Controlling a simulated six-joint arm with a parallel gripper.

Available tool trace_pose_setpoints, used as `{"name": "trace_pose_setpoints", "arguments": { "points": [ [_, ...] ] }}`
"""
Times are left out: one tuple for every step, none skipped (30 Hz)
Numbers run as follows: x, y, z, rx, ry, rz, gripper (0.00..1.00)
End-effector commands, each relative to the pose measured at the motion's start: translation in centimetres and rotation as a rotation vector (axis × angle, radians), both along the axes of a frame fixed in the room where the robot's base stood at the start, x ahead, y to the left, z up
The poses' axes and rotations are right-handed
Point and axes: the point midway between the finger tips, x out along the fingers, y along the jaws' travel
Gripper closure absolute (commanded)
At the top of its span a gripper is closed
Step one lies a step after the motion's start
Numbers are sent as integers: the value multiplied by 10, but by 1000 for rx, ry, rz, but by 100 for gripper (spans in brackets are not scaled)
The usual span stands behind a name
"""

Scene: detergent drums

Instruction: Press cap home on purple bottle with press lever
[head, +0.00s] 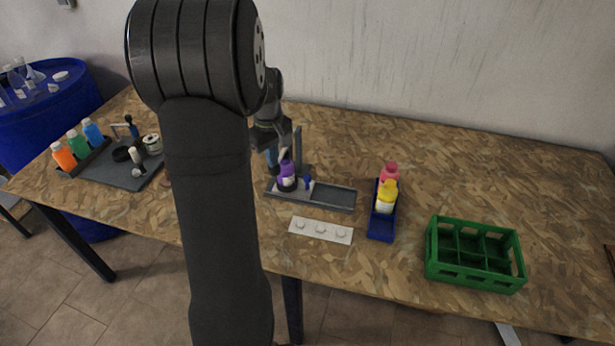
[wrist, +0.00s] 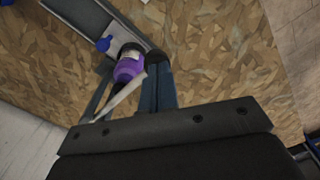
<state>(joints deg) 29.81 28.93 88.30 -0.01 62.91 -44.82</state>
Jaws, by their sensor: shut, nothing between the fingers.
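The purple bottle (head: 287,170) stands upright at the left end of a grey press stand (head: 328,197) with an upright post (head: 298,143). In the wrist view the purple bottle (wrist: 129,69) shows close beside my gripper's fingers (wrist: 158,65). A pale bar, perhaps the press lever (wrist: 123,94), runs close by the bottle. My gripper (head: 272,167) is shut and empty just left of the bottle in the head view. I cannot tell whether it touches the lever or the bottle. How far the cap sits on the bottle is hidden.
A blue knob (head: 309,183) sits beside the bottle. A white strip with round pieces (head: 320,230) lies in front. A blue tray (head: 381,226) holds pink and yellow bottles; a green crate (head: 475,254) stands at right. A dark tray (head: 117,179) with several bottles is at left.

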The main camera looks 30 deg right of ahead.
Motion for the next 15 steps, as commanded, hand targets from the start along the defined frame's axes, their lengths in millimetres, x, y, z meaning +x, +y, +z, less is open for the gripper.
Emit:
{"name": "trace_pose_setpoints", "arguments": {
  "points": [
    [1, -1, 4, -1, -1, 0, 100],
    [1, -1, 6, -1, -1, 0, 100],
    [2, -2, 9, -1, -1, 0, 100],
    [2, -2, 11, -1, -2, 0, 100],
    [3, -3, 13, -2, -4, 0, 100],
    [4, -4, 16, -2, -4, 0, 100],
    [4, -4, 18, -1, -3, 0, 100],
    [4, -4, 20, -1, -2, 0, 100],
    [5, -5, 23, -2, -4, 0, 100],
    [5, -5, 24, -2, -4, 0, 100],
    [5, -6, 26, -2, -4, 0, 100],
    [6, -6, 27, -2, -4, 0, 100],
    [6, -6, 28, -1, -2, 0, 100],
    [6, -6, 28, -1, -2, 0, 100],
    [6, -6, 29, -1, -2, 0, 100]
  ]
}}
